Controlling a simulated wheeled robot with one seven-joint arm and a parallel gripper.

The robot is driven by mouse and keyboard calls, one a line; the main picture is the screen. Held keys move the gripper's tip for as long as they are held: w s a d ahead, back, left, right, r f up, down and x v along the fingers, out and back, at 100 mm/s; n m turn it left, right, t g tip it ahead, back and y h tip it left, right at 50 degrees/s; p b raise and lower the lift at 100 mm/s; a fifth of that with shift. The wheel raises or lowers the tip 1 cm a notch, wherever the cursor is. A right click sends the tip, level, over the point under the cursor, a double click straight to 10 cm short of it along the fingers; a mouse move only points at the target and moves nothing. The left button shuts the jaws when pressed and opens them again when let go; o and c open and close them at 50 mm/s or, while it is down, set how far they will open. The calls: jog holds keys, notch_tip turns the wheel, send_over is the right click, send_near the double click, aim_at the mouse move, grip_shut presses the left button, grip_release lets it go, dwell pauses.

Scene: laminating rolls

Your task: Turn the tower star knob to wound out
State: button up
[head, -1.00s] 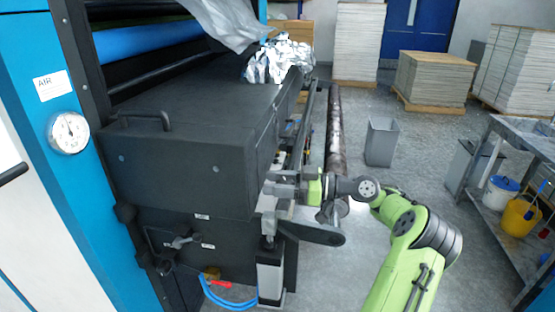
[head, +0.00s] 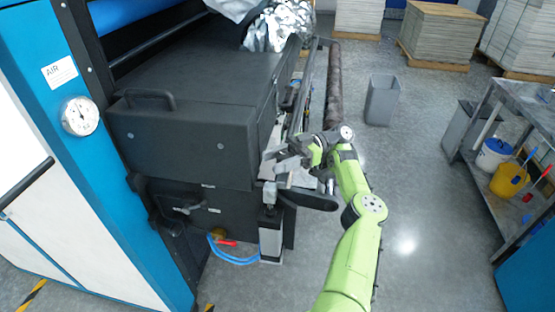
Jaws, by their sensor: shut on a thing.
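My gripper (head: 274,158) is at the right front corner of the dark machine, above a short post with a silver top (head: 269,194) and a light box-like lower body (head: 270,238). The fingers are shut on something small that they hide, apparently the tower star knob. I cannot make out the knob's shape or how far it is turned. The gripper is tilted, with my green arm coming in from the lower right.
A dark rounded arm (head: 310,201) juts right from beside the post. A grey bin (head: 382,100) and a workbench (head: 508,133) stand right; the floor between is clear.

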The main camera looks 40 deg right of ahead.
jog(key=shift+n+g, duration=0.5)
jog(key=shift+g, duration=0.3)
jog(key=o, duration=1)
jog(key=shift+c, duration=0.2)
